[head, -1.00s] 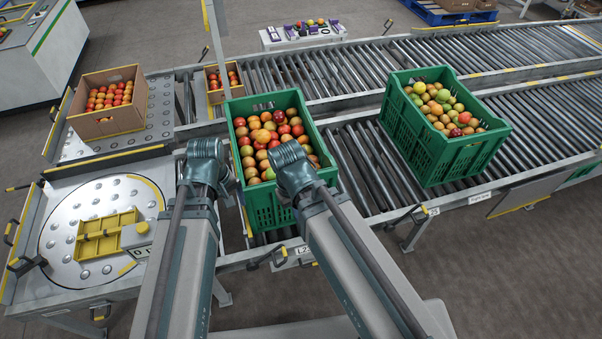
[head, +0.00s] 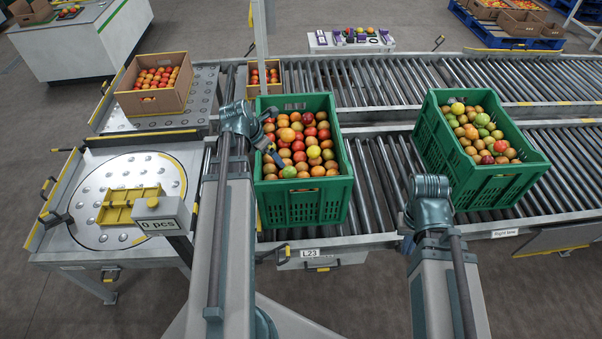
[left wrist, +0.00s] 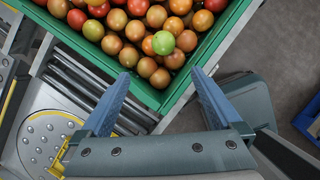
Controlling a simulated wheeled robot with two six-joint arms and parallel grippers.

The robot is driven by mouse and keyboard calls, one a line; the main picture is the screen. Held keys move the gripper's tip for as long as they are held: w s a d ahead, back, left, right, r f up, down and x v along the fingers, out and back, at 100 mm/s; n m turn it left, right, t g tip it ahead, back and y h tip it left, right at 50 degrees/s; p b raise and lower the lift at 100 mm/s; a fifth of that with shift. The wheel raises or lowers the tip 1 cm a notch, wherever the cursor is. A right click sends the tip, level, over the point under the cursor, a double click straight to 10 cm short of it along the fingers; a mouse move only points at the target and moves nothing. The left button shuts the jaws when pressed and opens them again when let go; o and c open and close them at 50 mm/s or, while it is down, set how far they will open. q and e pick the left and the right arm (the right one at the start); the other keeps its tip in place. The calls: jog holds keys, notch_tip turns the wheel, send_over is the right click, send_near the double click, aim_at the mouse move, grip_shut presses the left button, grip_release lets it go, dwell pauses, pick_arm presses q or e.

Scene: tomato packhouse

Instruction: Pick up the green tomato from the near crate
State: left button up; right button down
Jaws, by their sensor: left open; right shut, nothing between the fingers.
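The green tomato (left wrist: 163,42) lies on top of the other tomatoes near a front corner of the left green crate (left wrist: 160,98). In the head view a green tomato (head: 289,172) shows at the front of that crate (head: 304,188), among red and orange ones. My left gripper (head: 272,153) is over the crate's left side, partly hidden by its own arm. In the left wrist view its blue fingers (left wrist: 163,85) are spread and empty, with the green tomato beyond their tips. My right gripper (head: 407,236) is shut and empty, in front of the right crate's left side.
A second green crate (head: 505,187) with mixed tomatoes stands right on the roller conveyor (head: 375,175). A cardboard box (head: 152,100) of tomatoes is at the back left. A yellow tray (head: 128,208) and a "0 pcs" display (head: 160,222) are left. A post rises behind the left crate.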

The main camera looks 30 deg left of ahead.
aim_at(287, 171)
pick_arm(q)
jog(key=b+x, duration=0.7)
jog(key=x, duration=0.1)
jog(key=shift+s+a, duration=0.1)
jog(key=shift+w+f+b, duration=0.2)
jog(key=shift+f+b, duration=0.1)
jog(key=shift+b, duration=0.15)
jog(key=b+x, duration=0.2)
jog(key=d+b+x, duration=0.1)
jog(key=b+x, duration=0.1)
jog(key=x, duration=0.1)
jog(key=shift+w+d+b, duration=0.1)
jog(key=shift+w+b, duration=0.05)
jog(key=shift+b, duration=0.2)
jog(key=c, duration=1)
jog(key=shift+r, duration=0.15)
notch_tip(287, 171, up, 10)
jog(key=p, duration=1)
